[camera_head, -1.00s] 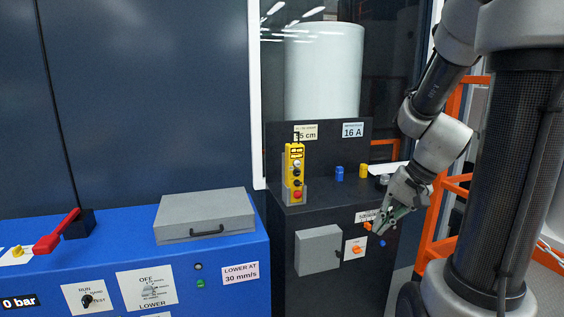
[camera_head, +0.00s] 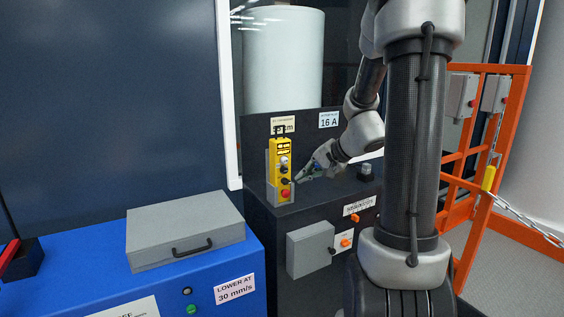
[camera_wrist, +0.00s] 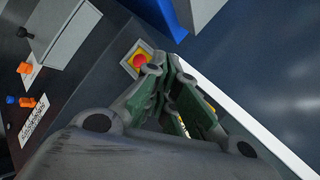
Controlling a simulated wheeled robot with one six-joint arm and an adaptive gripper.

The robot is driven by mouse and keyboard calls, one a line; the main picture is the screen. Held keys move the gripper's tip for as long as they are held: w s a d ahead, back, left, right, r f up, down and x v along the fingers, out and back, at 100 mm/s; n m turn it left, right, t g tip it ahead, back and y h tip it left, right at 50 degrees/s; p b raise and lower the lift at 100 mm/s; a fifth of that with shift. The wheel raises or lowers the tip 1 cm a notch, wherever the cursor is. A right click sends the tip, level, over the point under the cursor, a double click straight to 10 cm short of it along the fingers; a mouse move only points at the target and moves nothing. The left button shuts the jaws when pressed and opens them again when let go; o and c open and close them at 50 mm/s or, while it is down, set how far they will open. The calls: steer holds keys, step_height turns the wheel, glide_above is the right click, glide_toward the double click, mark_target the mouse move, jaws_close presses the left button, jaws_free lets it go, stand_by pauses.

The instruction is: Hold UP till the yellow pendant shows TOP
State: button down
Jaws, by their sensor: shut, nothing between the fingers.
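The yellow pendant (camera_head: 282,160) stands upright in a grey holder on the dark cabinet's top. It has a small dark display near its top, a white button, black buttons and a red button at the bottom. The display text is too small to read. My gripper (camera_head: 297,180) is shut and empty, its tips at the right side of the pendant's lower buttons; I cannot tell if they touch. In the wrist view my gripper (camera_wrist: 171,62) covers most of the pendant; the red button (camera_wrist: 140,61) shows beside the fingers.
A blue cabinet (camera_head: 235,270) with a grey case (camera_head: 186,229) stands left. An orange railing (camera_head: 480,215) with a chain stands right. A white tank (camera_head: 284,60) is behind glass.

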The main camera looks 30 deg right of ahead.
steer(key=shift+w, duration=0.1)
steer(key=w, duration=0.8)
steer(key=shift+w+a, duration=0.15)
steer(key=shift+w, duration=0.1)
steer(key=shift+w, duration=0.1)
stand_by(1.4)
steer(key=shift+w, duration=0.35)
steer(key=shift+w, duration=0.5)
stand_by(0.7)
stand_by(1.7)
steer(key=shift+s, duration=0.95)
steer(key=shift+s, duration=2.5)
